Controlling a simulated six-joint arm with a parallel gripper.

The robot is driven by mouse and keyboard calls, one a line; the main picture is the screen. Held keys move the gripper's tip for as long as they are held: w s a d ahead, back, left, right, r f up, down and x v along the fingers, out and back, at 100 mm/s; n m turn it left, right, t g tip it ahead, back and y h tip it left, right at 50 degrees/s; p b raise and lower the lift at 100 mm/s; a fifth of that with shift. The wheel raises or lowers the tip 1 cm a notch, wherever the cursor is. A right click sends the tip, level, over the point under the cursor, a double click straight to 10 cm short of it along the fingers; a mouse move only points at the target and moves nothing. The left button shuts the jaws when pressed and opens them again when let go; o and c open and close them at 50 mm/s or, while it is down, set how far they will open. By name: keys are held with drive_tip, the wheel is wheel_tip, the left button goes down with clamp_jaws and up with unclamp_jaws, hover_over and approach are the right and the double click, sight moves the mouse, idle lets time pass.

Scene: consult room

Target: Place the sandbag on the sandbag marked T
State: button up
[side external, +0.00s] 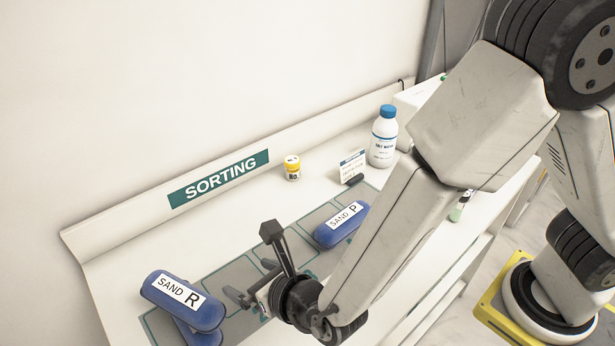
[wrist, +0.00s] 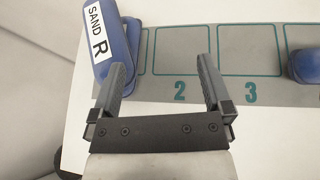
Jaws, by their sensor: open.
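A blue sandbag labelled SAND R (side external: 183,298) lies at the left end of the table, resting crosswise on another blue sandbag (side external: 200,338). The lower bag's label is hidden, so I cannot tell whether it is marked T. Both the R bag (wrist: 92,42) and part of the lower bag (wrist: 132,40) show in the wrist view. A blue sandbag labelled SAND P (side external: 341,224) lies farther right on the mat. My gripper (wrist: 164,70) is open with nothing between its fingers, over the table just right of the stacked bags.
A grey mat (wrist: 270,65) has outlined, numbered spaces; 2 and 3 are bare. Behind it are a yellow-labelled jar (side external: 292,168), a small card (side external: 352,166), a dark marker-like object (side external: 354,180) and a blue-capped white bottle (side external: 383,140). A raised ledge reads SORTING (side external: 219,179).

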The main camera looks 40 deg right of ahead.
drive_tip(key=s+d+n+g, duration=0.2)
drive_tip(key=d+n+g, duration=0.1)
drive_tip(key=d+n, duration=0.7)
drive_tip(key=s+d+r+n+g+h, duration=0.1)
drive_tip(key=s+d+n+g, duration=0.1)
drive_tip(key=d+n, duration=0.8)
drive_tip(key=s+d+r+n+g+h, duration=0.1)
drive_tip(key=d+n+g, duration=0.4)
drive_tip(key=d+n, duration=0.5)
drive_tip(key=s+n, duration=0.1)
drive_tip(key=n, duration=0.4)
drive_tip(key=shift+r, duration=0.2)
